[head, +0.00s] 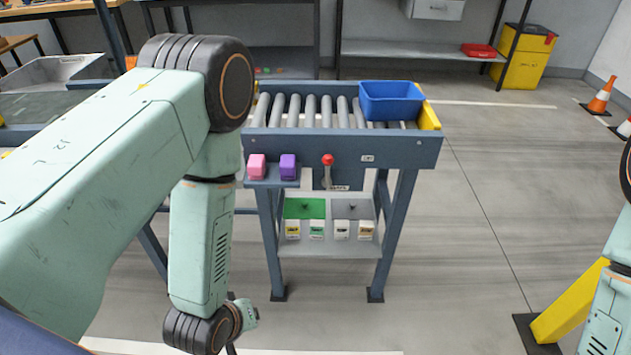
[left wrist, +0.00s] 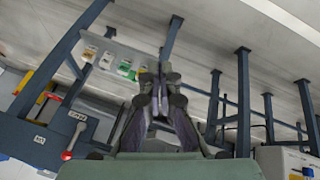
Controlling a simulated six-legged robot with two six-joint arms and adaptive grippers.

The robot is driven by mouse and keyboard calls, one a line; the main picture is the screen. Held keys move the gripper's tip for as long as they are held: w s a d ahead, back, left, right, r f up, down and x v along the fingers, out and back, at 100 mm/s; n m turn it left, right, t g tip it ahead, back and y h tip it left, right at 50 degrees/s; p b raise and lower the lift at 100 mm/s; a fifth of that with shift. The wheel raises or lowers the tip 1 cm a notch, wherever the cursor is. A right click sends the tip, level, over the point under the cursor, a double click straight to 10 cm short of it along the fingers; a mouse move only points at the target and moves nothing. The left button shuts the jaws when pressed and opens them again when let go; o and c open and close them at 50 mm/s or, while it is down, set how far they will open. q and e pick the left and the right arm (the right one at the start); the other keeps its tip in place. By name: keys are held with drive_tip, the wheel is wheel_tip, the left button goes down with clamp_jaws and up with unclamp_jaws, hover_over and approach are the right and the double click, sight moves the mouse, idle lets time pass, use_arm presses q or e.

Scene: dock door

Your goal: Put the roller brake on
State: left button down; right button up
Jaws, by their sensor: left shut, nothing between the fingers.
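The roller brake is a lever with a red knob (head: 328,160) on the front beam of the roller conveyor (head: 345,148). Its grey handle hangs below the knob, and a small label sits at its lower end. The red knob also shows in the left wrist view (left wrist: 66,155), at lower left. My left gripper (left wrist: 160,75) is shut and empty, apart from the lever. In the head view my left arm hangs down left of the conveyor, and the gripper is mostly cut off at the bottom. My right gripper is out of view.
A blue bin (head: 391,100) sits on the rollers at the right. Pink (head: 257,167) and purple (head: 288,167) blocks stand on a ledge left of the lever. A lower shelf (head: 328,250) holds small labelled boxes.

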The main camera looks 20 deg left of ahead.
use_arm(q)
drive_tip(key=w+n+t+b, duration=0.2)
drive_tip(key=w+n+t, duration=0.2)
drive_tip(key=w, duration=0.5)
drive_tip(key=n+t+b, duration=0.5)
drive_tip(key=n+t, duration=0.5)
drive_tip(key=n, duration=0.1)
approach(327, 172)
drive_tip(key=s+a+r, duration=0.2)
drive_tip(key=s, duration=0.2)
drive_tip(key=shift+w+a+r+h, duration=0.1)
drive_tip(key=shift+w+a+h, duration=0.05)
drive_tip(key=shift+h, duration=0.25)
drive_tip(key=w+b, duration=0.1)
drive_tip(key=w, duration=0.2)
drive_tip(key=w+r+b, duration=0.1)
drive_tip(key=w, duration=0.2)
drive_tip(key=w+b, duration=0.1)
drive_tip(key=w, duration=0.3)
drive_tip(key=shift+d+r, duration=0.2)
drive_tip(key=shift+r, duration=0.05)
drive_tip(key=shift+d, duration=0.1)
drive_tip(key=shift+d+r+g, duration=0.1)
drive_tip(key=shift+d+g, duration=0.05)
drive_tip(key=shift+g, duration=0.15)
